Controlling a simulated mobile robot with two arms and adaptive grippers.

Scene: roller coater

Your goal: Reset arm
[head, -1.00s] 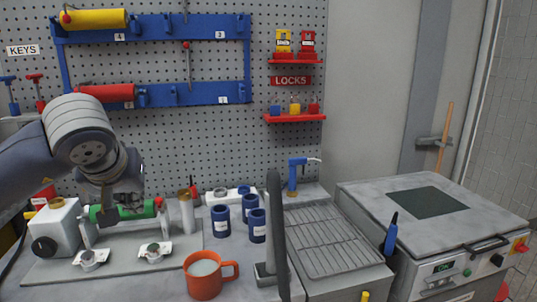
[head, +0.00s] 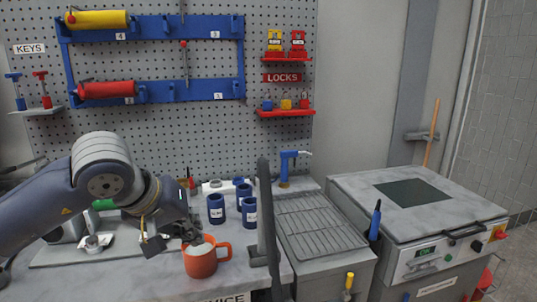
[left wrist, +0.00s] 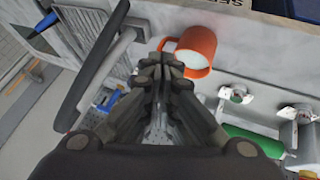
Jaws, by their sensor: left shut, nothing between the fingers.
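My left gripper (head: 188,230) is shut and empty, low over the bench behind the orange mug (head: 203,257). In the left wrist view its closed fingers (left wrist: 160,72) point toward the mug (left wrist: 195,50), which lies just beyond and to the right of the tips. I cannot tell whether they touch it. My left forearm comes in from the left and hides much of the coater with the green roller (head: 103,204). The green roller also shows in the left wrist view (left wrist: 250,138). My right gripper is not in view.
Several blue cups (head: 216,208) stand behind the gripper. A pegboard (head: 220,135) with a red roller (head: 107,90) and a yellow roller (head: 98,19) is behind.

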